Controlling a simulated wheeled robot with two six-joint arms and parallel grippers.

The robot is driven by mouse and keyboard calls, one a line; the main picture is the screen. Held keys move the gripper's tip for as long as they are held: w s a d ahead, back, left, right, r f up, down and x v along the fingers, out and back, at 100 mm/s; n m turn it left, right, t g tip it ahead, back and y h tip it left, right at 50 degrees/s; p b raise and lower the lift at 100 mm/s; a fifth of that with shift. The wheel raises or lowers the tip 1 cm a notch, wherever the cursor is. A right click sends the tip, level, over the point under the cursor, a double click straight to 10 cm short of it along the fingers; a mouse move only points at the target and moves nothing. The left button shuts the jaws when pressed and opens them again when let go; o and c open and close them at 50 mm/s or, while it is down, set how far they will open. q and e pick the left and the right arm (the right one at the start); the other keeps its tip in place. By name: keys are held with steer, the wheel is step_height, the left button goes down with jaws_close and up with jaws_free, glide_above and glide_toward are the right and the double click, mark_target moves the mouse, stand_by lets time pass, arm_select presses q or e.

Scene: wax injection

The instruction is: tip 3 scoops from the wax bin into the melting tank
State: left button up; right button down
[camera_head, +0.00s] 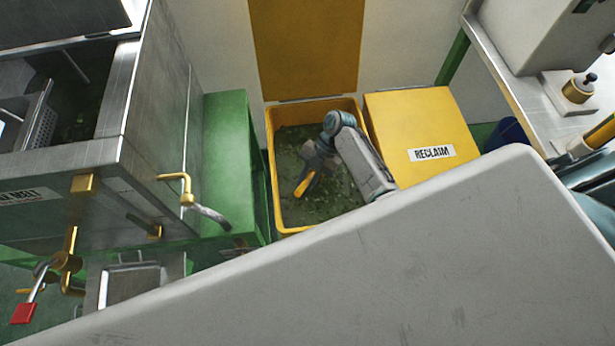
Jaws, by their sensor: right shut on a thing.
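The wax bin (270,160) is a yellow open box holding green wax bits, standing on the floor at the middle of the head view. My right gripper (314,164) reaches down into it, shut on the scoop, whose orange part (304,185) shows just below the jaws. The rest of the scoop is hard to make out against the wax, so I cannot tell whether it is loaded. The melting tank (120,130) is the steel box at the left, its open top showing dark greenish contents. My left gripper is out of view.
A green stand (228,160) fills the space between tank and bin. A yellow box labelled RECLAIM (415,120) stands right of the bin. Brass taps (180,182) and a red-handled valve (22,313) stick out from the tank's side. A bench (510,65) runs along the right.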

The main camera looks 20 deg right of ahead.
mark_target(307, 178)
step_height(307, 178, up, 8)
steer(key=p, duration=0.6)
step_height(307, 178, up, 16)
steer(key=p, duration=1.3)
